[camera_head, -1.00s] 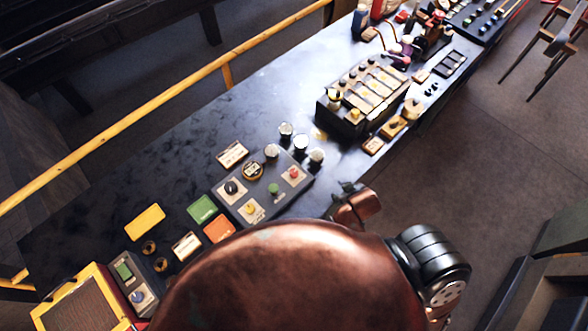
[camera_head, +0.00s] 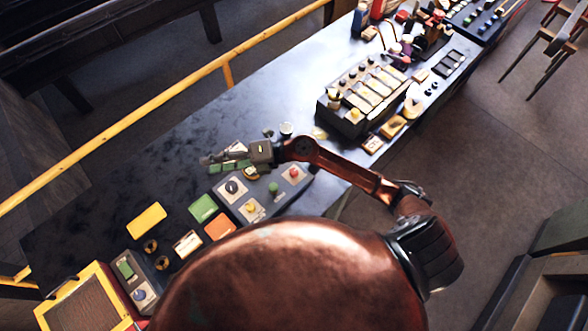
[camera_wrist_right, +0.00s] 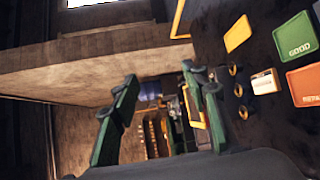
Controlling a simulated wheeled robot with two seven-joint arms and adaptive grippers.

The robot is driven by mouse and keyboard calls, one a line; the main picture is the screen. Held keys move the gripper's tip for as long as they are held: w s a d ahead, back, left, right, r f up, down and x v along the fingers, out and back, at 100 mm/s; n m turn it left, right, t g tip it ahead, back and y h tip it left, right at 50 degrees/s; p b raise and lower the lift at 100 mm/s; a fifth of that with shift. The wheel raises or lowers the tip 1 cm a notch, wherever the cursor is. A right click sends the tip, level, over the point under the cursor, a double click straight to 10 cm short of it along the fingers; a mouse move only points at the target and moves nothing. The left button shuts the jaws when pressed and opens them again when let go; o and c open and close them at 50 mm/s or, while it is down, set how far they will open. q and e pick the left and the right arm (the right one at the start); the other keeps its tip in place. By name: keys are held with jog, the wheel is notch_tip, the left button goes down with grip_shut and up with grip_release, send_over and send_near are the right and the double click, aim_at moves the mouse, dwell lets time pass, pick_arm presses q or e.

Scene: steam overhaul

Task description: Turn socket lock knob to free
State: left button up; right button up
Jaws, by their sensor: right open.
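A blue knob (camera_head: 139,295) sits on a small box at the lower left. The labels are too small to tell which is the socket lock knob. My right gripper (camera_head: 212,159) is open and empty, above the bench just behind the panel, pointing left. In the right wrist view its green fingers (camera_wrist_right: 160,98) stand apart with nothing between them. My left gripper is out of view.
A yellow-framed box (camera_head: 77,304) stands at the lower left. A larger switch box (camera_head: 365,95) stands further right. A yellow rail (camera_head: 150,121) runs behind the bench.

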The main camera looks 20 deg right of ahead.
notch_tip(320, 180, down, 6)
jog(key=s+d+n+g+h, duration=0.1)
jog(key=n+g+h, duration=0.2)
jog(key=g+h, duration=0.2)
jog(key=h, duration=1)
send_over(294, 171)
jog(key=shift+n, duration=0.4)
jog(key=f, duration=1.2)
jog(key=shift+a+f, duration=0.1)
jog(key=shift+a, duration=0.1)
jog(key=shift+d+f+p, duration=0.2)
jog(key=shift+d+p, duration=0.05)
jog(key=shift+p, duration=0.05)
notch_tip(294, 171, down, 7)
jog(key=shift+f+p, duration=0.15)
jog(key=shift+p, duration=0.6)
jog(key=shift+c, duration=0.6)
grip_shut()
